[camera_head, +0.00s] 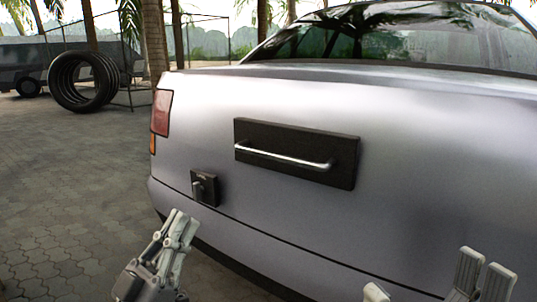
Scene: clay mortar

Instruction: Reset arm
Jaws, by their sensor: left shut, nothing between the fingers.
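My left gripper (182,224) is low in the view, left of centre. Its pale fingers are together and hold nothing. It points up toward the car's rear, below a small black plate with a metal knob (204,188); I cannot tell how far apart they are. My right gripper (428,278) is at the bottom right, partly cut off by the frame edge. Two pale fingers stand upright there, with another pale fingertip well to their left, and nothing shows between them.
A silver car (430,130) fills the middle and right. A black panel with a metal bar handle (285,158) is on its rear. Paved ground (70,190) is open at left. Stacked black tyres (85,80), a grey vehicle (22,65) and palm trunks stand farther back.

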